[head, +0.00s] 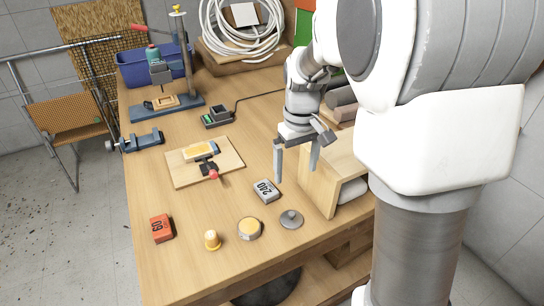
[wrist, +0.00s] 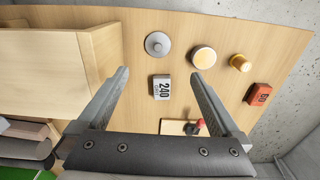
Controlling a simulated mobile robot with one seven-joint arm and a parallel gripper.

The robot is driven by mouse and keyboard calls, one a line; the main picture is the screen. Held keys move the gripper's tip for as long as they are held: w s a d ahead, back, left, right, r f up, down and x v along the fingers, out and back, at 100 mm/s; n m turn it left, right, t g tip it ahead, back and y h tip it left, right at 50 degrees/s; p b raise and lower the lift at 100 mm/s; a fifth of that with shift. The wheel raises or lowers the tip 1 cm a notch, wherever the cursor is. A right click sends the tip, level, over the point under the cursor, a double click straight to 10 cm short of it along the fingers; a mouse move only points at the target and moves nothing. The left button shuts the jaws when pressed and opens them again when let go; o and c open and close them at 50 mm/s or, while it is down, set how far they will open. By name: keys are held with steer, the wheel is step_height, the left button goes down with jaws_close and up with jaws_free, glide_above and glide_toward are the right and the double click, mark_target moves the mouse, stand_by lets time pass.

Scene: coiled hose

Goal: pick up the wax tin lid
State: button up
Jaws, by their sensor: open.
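The wax tin lid (head: 291,219) is a grey round disc with a small knob on top. It lies flat on the wooden table near the front edge, and it also shows in the wrist view (wrist: 157,44) at the upper middle. The open wax tin (head: 249,229) with yellow wax stands just left of it in the head view. My gripper (head: 296,170) is open and empty, fingers pointing down, above the table and behind the lid. In the wrist view the lid appears beyond the fingertips, apart from them.
A grey block marked 240 (head: 266,190) lies close behind the lid. A wooden box (head: 330,180) stands to the right. A yellow-topped small piece (head: 212,240) and a red block marked 60 (head: 161,229) lie left. The table front is otherwise clear.

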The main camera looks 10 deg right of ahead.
glide_above(292, 213)
steer(key=f, duration=1.2)
steer(key=shift+s+f, duration=0.25)
steer(key=shift+f, duration=0.1)
steer(key=shift+w+f, duration=0.15)
steer(key=shift+f, duration=1.2)
steer(key=shift+w+f, duration=0.1)
steer(key=shift+f, duration=1.2)
steer(key=shift+c, duration=0.2)
steer(key=c, duration=1.1)
steer(key=shift+r, duration=0.1)
